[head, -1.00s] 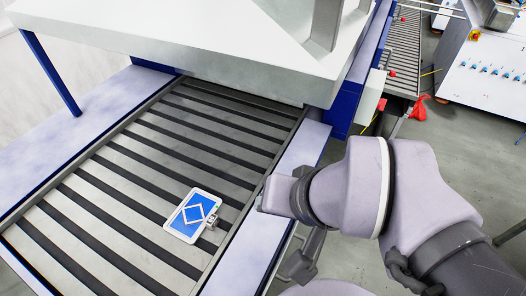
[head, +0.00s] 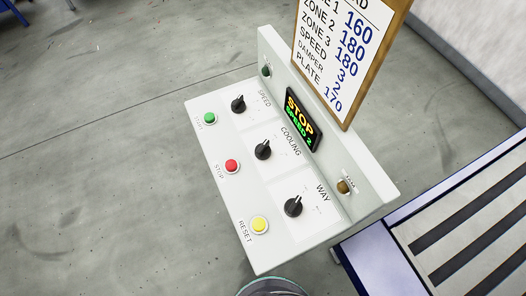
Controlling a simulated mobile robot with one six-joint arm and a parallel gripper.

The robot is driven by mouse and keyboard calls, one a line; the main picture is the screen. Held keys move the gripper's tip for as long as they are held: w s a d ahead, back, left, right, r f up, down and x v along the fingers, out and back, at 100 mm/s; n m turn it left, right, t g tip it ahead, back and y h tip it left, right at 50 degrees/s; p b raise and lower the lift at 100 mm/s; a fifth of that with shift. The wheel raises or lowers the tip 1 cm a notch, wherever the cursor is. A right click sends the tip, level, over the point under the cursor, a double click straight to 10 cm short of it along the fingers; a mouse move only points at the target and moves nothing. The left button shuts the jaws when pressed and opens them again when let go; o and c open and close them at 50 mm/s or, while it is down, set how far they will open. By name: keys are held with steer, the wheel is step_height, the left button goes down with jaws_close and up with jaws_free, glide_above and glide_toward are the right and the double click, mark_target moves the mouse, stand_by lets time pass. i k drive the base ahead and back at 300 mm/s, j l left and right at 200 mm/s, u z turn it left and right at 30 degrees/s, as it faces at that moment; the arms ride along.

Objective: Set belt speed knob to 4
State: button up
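The belt speed knob (head: 238,103) is a black rotary knob under the label SPEED, at the top of the control panel (head: 217,176) in the head view. Its exact pointer position is too small to read. The display (head: 302,119) reads STOP and SPEED 2. Below the speed knob are a black COOLING knob (head: 263,150) and a black WAY knob (head: 293,206). My gripper is not in the current head view.
The panel also carries a green button (head: 209,118), a red button (head: 231,166) and a yellow button (head: 259,225). A framed settings board (head: 345,50) rises behind it. The slatted conveyor (head: 470,235) is at lower right. Grey floor at left is open.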

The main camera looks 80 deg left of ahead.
mark_target(238, 106)
steer(key=u, duration=0.85)
steer(key=k+u, duration=0.1)
steer(key=u, duration=0.75)
steer(key=j+u, duration=0.1)
steer(key=u, duration=0.75)
steer(key=k+j, duration=0.05)
steer(key=j, duration=0.05)
